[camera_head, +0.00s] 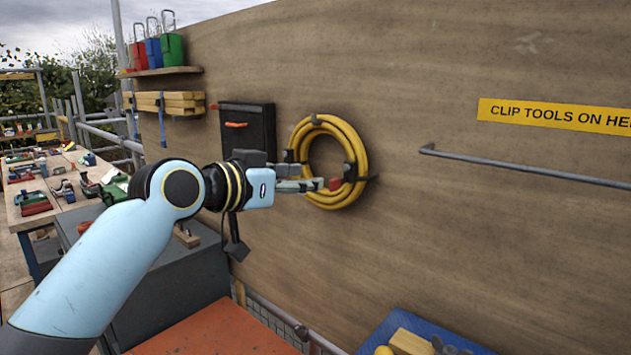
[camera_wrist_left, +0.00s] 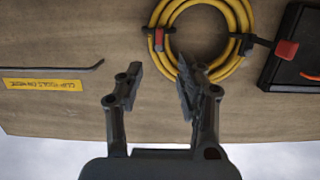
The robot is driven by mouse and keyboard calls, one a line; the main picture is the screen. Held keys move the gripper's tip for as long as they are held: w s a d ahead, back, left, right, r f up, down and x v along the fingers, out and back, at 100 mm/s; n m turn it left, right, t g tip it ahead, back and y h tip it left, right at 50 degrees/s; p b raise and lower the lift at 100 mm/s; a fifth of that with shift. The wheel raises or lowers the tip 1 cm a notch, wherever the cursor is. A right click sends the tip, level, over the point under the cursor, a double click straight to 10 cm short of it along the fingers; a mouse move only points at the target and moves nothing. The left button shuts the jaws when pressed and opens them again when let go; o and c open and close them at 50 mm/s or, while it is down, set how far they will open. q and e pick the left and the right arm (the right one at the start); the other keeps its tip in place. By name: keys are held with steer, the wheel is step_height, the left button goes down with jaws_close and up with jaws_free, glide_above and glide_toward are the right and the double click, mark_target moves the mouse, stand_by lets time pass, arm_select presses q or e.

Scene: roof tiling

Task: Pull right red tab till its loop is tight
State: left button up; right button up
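A coiled yellow hose (camera_head: 361,142) hangs on the wooden wall, held by dark straps. The right red tab (camera_head: 335,184) shows at the coil's lower right, by the right dark strap (camera_head: 349,171). In the wrist view, which is upside down, this tab (camera_wrist_left: 158,38) is on the left side of the coil (camera_wrist_left: 243,18). Another red tab (camera_wrist_left: 285,50) is at the coil's other side. My left gripper (camera_head: 312,185) points at the right tab; in the wrist view its fingers (camera_wrist_left: 158,68) are apart and empty, with the tab just beyond them. My right gripper is not in view.
A dark box (camera_head: 247,127) with an orange handle is on the wall left of the coil. A grey rail (camera_head: 520,168) and yellow sign (camera_head: 556,116) are to the right. A blue tray (camera_head: 440,332) is below. The wall between coil and rail is bare.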

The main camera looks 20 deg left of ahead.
mark_target(333, 179)
arm_select(q)
steer(key=p+x, duration=0.1)
steer(key=x, duration=0.8)
steer(key=shift+w+d+f, duration=0.15)
steer(key=shift+w+d, duration=0.05)
steer(key=shift+w, duration=0.1)
jaws_close()
